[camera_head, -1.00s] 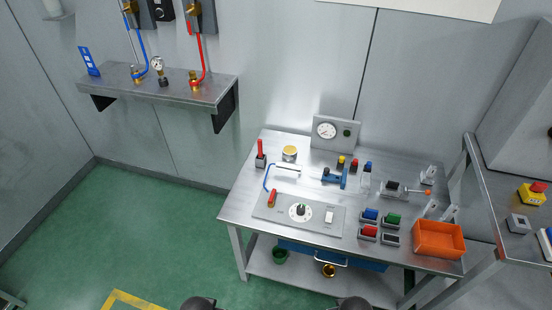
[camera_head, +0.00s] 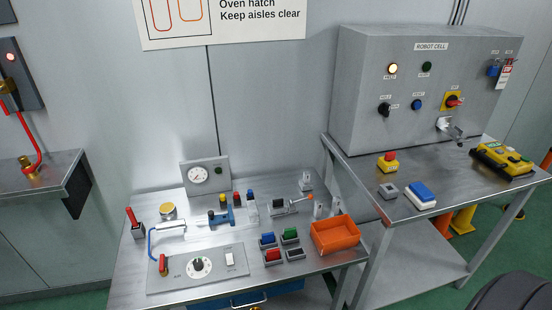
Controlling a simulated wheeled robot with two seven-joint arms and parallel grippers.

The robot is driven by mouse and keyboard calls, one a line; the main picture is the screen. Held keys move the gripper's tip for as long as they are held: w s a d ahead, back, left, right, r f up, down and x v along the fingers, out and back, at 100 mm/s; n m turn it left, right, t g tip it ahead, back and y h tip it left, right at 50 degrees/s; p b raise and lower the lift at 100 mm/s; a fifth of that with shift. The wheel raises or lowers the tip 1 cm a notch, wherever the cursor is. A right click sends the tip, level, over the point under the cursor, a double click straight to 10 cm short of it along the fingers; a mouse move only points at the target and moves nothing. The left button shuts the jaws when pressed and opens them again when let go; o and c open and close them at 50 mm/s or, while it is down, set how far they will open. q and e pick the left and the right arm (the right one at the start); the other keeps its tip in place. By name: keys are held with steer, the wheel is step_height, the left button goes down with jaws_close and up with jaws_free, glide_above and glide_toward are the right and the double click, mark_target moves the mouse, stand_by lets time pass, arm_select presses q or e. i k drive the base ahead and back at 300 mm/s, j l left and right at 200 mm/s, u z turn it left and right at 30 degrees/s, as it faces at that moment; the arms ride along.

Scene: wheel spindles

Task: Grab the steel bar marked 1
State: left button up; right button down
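I cannot make out a steel bar marked 1 in the head view; no number 1 can be read on any part. The steel workbench (camera_head: 125,285) holds small metal pieces: a grey upright bracket (camera_head: 305,181) at its back right, a pair of pale upright pieces (camera_head: 318,209) behind the orange bin, and a lever clamp with an orange knob (camera_head: 284,207). Which of these, if any, is linked to the bar cannot be told. Neither of my grippers shows in the head view.
An orange bin (camera_head: 335,234), coloured buttons (camera_head: 273,255), a blue clamp (camera_head: 222,217) and a dial panel (camera_head: 155,285) crowd the bench. A second steel table (camera_head: 440,232) stands right with a control cabinet (camera_head: 365,65). A dark rounded shape (camera_head: 515,290) fills the bottom right corner.

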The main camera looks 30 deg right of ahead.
mark_target(306, 178)
steer(key=z, duration=1.1)
